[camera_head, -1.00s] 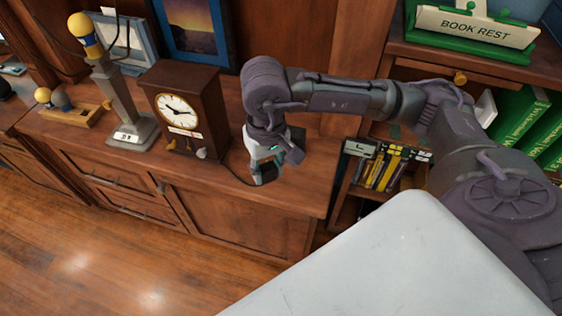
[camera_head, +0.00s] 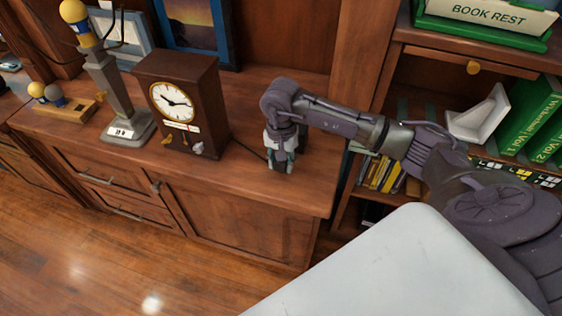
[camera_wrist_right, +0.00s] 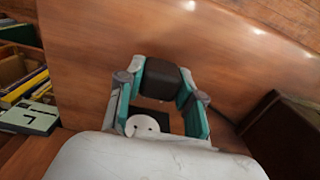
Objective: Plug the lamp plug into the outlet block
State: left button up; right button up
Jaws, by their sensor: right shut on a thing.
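The lamp (camera_head: 111,90), with a grey column and a yellow-and-blue bulb, stands on the cabinet top at the left. My right gripper (camera_head: 281,168) points down close to the cabinet top, right of the clock. In the wrist view the gripper's teal fingers (camera_wrist_right: 168,84) are shut on a dark block (camera_wrist_right: 163,79), seemingly the lamp plug. A thin dark cord (camera_head: 250,151) runs toward the gripper from the left. A white round face with two dark dots (camera_wrist_right: 142,126) shows between the fingers; I cannot tell whether it belongs to the outlet block. My left gripper is not in view.
A brown clock (camera_head: 183,105) stands between lamp and gripper. A wooden stand with small bulbs (camera_head: 67,106) is far left. Shelves with green books (camera_head: 540,120) and yellow books (camera_head: 383,174) are right. The cabinet top's front edge lies just before the gripper.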

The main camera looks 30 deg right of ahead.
jog(key=shift+w+d+b, duration=0.75)
jog(key=shift+w+d, duration=1.1)
jog(key=shift+d, duration=0.3)
jog(key=shift+b, duration=0.55)
dwell(0.7)
jog(key=shift+w+d+b, duration=0.4)
jog(key=shift+d, duration=0.05)
dwell(0.5)
jog(key=o, duration=1.2)
jog(key=shift+o, duration=0.2)
notch_tip(320, 180, up, 12)
